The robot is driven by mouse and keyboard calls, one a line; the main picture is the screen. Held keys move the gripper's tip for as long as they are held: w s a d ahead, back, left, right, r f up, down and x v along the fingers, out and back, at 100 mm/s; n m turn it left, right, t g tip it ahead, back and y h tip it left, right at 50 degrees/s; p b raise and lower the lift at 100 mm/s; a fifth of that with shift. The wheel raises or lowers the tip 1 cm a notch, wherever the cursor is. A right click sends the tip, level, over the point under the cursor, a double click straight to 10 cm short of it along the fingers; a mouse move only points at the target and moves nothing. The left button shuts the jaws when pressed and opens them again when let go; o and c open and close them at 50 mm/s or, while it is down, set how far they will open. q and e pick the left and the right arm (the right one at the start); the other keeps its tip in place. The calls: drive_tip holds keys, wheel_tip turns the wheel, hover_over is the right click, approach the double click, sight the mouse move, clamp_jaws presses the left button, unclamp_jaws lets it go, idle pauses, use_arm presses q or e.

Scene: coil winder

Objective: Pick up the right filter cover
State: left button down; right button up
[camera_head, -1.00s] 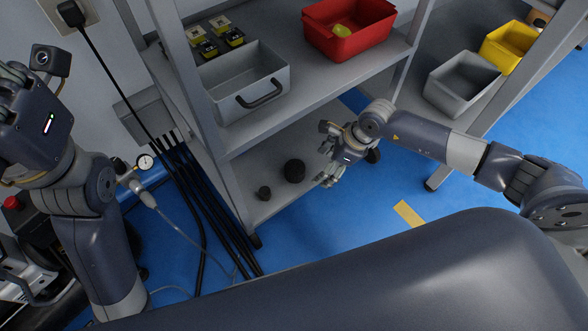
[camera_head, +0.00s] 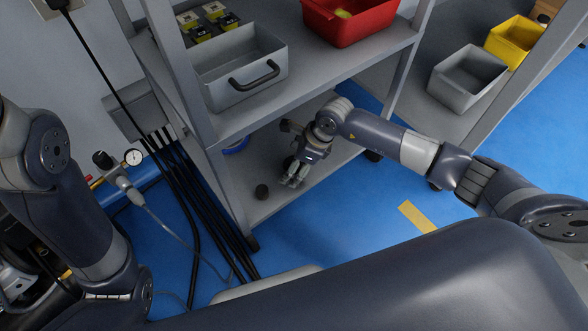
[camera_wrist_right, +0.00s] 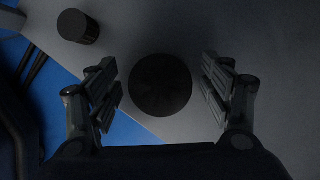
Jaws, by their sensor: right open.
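A large dark round cover (camera_wrist_right: 160,85) lies on the grey lower shelf (camera_head: 240,172). In the right wrist view it sits between the two open fingers of my right gripper (camera_wrist_right: 160,92), with a gap on each side. In the head view my right gripper (camera_head: 293,181) is low over the lower shelf and mostly hides this cover. A smaller dark cylinder (camera_head: 262,191) stands to its left on the shelf and also shows at the upper left of the right wrist view (camera_wrist_right: 77,26). My left gripper is out of view.
The upper shelf (camera_head: 300,88) holds a grey bin (camera_head: 228,92) with a handle and a red bin (camera_head: 338,28). A shelf post (camera_head: 180,70) stands to the left of the gripper. A blue object (camera_head: 236,147) lies farther back on the lower shelf.

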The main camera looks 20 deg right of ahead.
drive_tip(key=c, duration=0.9)
drive_tip(key=shift+r, duration=0.1)
